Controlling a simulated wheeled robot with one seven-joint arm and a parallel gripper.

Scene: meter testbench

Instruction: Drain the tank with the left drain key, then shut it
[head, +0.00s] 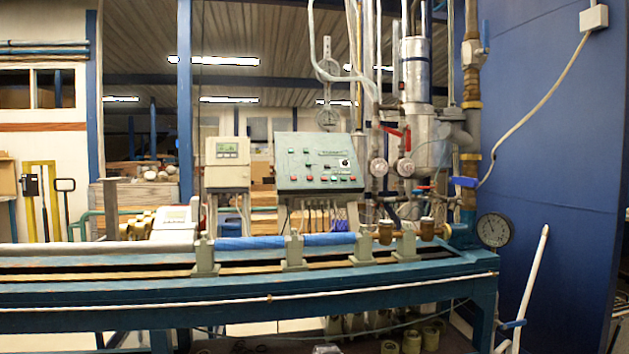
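A silver cylindrical tank (416,70) stands among the pipes behind the right end of the bench. Below it, two small red levers sit side by side on vertical pipes: the left one (391,131) lies slanted, and the right one (407,139) stands about upright. A blue lever (463,182) sits on the thick pipe further right. None of these is marked, so I cannot tell which is the left drain key, or whether it is open or shut. No flowing water is visible. My gripper is not clearly in view.
A long blue-green bench (250,308) crosses the front, carrying a blue pipe (262,242) in clamps. A dial gauge (494,230) is at the right end, near a blue wall (560,150).

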